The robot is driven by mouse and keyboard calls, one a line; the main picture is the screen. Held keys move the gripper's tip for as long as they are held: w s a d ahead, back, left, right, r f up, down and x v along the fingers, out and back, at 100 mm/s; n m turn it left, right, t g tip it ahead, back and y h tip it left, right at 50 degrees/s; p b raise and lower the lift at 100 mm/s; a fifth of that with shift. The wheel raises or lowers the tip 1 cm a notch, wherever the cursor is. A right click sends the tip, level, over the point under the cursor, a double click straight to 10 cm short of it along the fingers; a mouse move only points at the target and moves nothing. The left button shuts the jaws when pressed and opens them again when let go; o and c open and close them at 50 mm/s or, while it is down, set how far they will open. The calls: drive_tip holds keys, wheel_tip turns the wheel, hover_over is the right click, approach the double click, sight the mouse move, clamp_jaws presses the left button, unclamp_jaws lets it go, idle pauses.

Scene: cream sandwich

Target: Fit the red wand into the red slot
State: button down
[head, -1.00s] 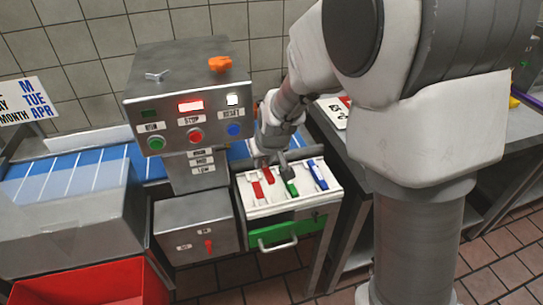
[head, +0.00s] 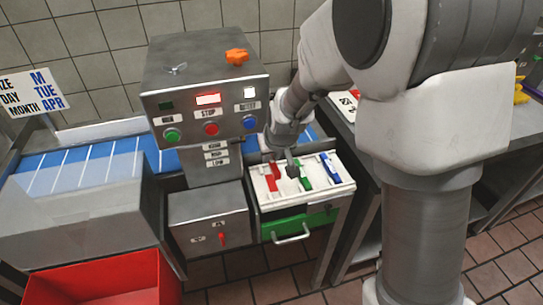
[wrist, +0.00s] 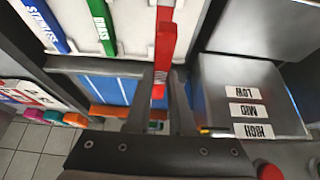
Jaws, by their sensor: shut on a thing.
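The red wand (wrist: 165,45) is between the fingers of my gripper (wrist: 162,82) in the wrist view, with the fingers shut on its near end. It reaches up over the white tray. In the head view my gripper (head: 281,166) is over the back part of the white tray (head: 268,206), and red (head: 272,180) shows at the tray's left. The red slot cannot be clearly told apart from the wand. Whether the wand is seated in it or just above it cannot be told.
A green wand (head: 304,175) and a blue wand (head: 330,167) lie in the tray to the right. The control box (head: 205,85) stands close on the left. The blue conveyor (head: 85,165) is behind, and a green drawer front (head: 295,226) is below.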

sight(270, 179)
drive_tip(key=shift+f+b, duration=2.35)
drive_tip(key=shift+f, duration=0.55)
drive_tip(key=shift+f+b, duration=0.95)
drive_tip(key=shift+b, duration=0.05)
drive_tip(key=c, duration=0.7)
unclamp_jaws()
drive_tip(key=shift+r, duration=0.15)
drive_tip(key=p+v, duration=0.4)
drive_tip(key=v, duration=1.3)
drive_tip(key=shift+s+r, duration=0.1)
drive_tip(key=shift+r, duration=0.05)
drive_tip(key=s+d+r+m+p, duration=0.1)
drive_tip(key=s+d+r+p, duration=0.2)
drive_tip(key=s+d+r, duration=0.3)
drive_tip(key=s+d+r+m+h+p, duration=0.1)
drive_tip(key=s+d+r+p, duration=0.3)
drive_tip(key=s, duration=0.7)
wheel_tip(270, 179, up, 3)
drive_tip(key=shift+d+r+m+h, duration=0.15)
drive_tip(key=shift+d+m+h, duration=0.15)
drive_tip(key=shift+d+m, duration=0.5)
